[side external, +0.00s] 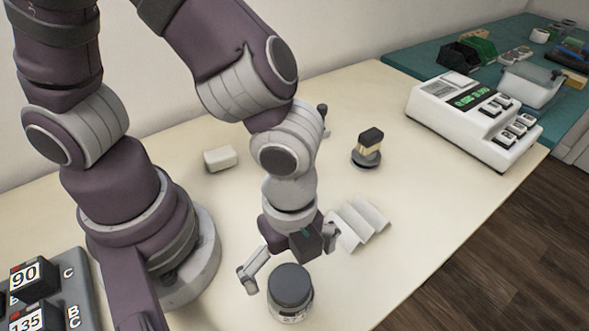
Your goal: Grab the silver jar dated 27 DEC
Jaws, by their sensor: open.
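A jar (290,291) with a dark grey lid and a paler, silvery body stands upright on the table in the lower middle of the side external view. Dark print shows on its label low on the body, but only part of it is visible and I cannot read the full date. My gripper (290,266) is open with its fingers spread wide, pointing down. One finger is to the left of the jar and the other is up and to the right. The gripper looks empty, and I cannot tell its exact height above the lid.
A folded white sheet (358,222) lies right of my gripper. A white machine with a green display (470,117) stands right. Numbered dark blocks (35,279) sit in a grey holder at left.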

